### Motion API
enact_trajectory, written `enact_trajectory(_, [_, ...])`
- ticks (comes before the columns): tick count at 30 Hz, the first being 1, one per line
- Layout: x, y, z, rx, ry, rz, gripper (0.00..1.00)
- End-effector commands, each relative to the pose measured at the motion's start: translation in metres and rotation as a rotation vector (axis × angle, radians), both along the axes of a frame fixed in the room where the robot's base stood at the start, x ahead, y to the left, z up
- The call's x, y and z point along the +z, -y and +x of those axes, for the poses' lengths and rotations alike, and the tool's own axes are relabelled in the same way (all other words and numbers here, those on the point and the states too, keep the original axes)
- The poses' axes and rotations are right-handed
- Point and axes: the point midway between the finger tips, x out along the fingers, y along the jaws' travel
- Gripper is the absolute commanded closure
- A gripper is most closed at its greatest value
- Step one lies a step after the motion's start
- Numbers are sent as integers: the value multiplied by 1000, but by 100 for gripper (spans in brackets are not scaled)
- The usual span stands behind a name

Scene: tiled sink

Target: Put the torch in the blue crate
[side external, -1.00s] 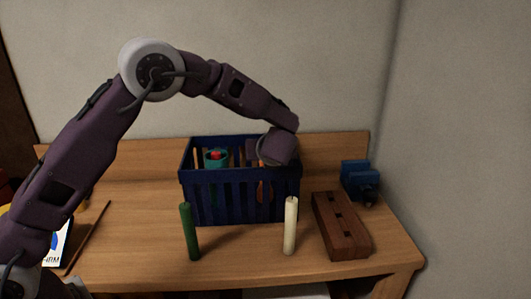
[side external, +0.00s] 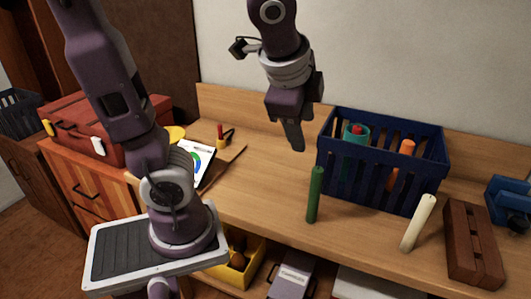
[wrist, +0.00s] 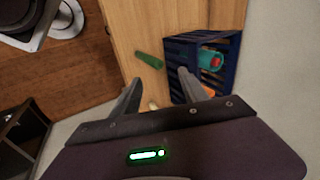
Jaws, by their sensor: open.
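The blue crate (side external: 385,185) stands on the wooden bench against the wall. Inside it are a teal cylinder with a red middle (side external: 355,133) and an upright orange object (side external: 405,150); I cannot tell for sure which is the torch. In the wrist view, the crate (wrist: 232,85) shows past the right finger, with the teal and red object (wrist: 211,60) and some orange (wrist: 208,90) in it. My gripper (side external: 296,146) is to the left of the crate, above the bench, apart from it. Its fingers (wrist: 158,88) are spread, with nothing held between them.
To the right are a brown wooden block (side external: 470,243) and a blue object (side external: 508,200). A tablet (side external: 195,160) and a red toolbox (side external: 90,135) are left.

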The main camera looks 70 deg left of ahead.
Motion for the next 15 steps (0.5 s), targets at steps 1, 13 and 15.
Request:
enact_trajectory(1, [0, 7, -30, 144, 65, -137, 48])
enact_trajectory(13, [-13, 50, -95, 592, 203, -589, 48])
enact_trajectory(15, [-13, 49, -95, 590, 203, -589, 48])
